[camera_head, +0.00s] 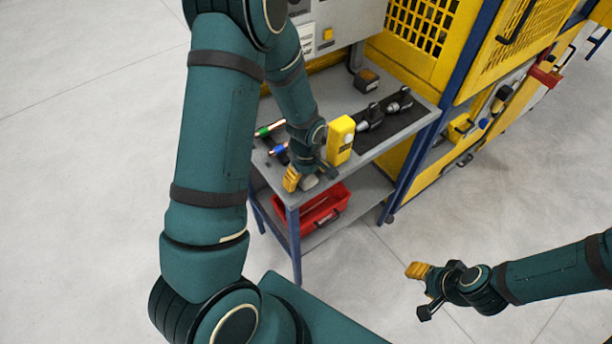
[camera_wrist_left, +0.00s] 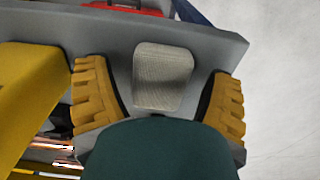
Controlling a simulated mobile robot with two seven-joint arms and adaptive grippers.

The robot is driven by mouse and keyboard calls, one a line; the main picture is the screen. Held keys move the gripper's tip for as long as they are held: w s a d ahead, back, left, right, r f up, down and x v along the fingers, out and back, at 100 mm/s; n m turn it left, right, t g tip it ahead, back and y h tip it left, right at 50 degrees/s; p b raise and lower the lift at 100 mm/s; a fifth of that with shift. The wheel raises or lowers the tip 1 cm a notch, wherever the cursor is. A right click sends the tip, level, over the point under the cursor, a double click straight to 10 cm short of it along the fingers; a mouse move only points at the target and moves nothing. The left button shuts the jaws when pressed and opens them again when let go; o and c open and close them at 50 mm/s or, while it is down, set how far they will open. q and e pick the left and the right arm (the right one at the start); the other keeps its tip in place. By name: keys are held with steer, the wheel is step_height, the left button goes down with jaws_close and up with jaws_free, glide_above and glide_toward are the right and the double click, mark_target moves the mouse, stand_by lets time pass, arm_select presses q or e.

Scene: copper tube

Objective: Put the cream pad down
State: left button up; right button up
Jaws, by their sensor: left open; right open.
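The cream pad (camera_wrist_left: 163,77) lies flat on the grey bench top (camera_wrist_left: 120,35), close to its edge, in the left wrist view. In the head view only a small pale part of the pad (camera_head: 308,183) shows beside the gripper. My left gripper (camera_head: 309,178) is low over the bench corner. In the left wrist view its two yellow ridged fingers (camera_wrist_left: 160,92) are open, one on each side of the pad, with a gap on both sides. My right gripper (camera_head: 422,291) is open and empty above the floor, away from the bench.
A yellow box (camera_head: 340,140) stands right beside my left gripper. Tubes with a green band (camera_head: 270,128) and a blue band (camera_head: 279,149) lie behind it. Dark tools (camera_head: 385,110) lie on a black mat. A red bin (camera_head: 325,207) sits on the lower shelf.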

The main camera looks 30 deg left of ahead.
mark_target(306, 176)
arm_select(q)
step_height(306, 176, up, 12)
steer(key=f, duration=0.1)
steer(key=s+d+f+m+t+h, duration=0.1)
steer(key=s+d+f+m+h, duration=0.1)
steer(key=s+d+f+m, duration=0.2)
steer(key=s+d+f+m+t+h, duration=0.1)
steer(key=s+d+f+m+h, duration=0.1)
steer(key=s+d+f+m, duration=0.2)
steer(key=d+f+m, duration=0.3)
steer(key=d+f, duration=0.3)
steer(key=d, duration=0.2)
steer(key=shift+s+d+f+m, duration=0.15)
steer(key=shift+f+m, duration=0.15)
steer(key=shift+f, duration=0.05)
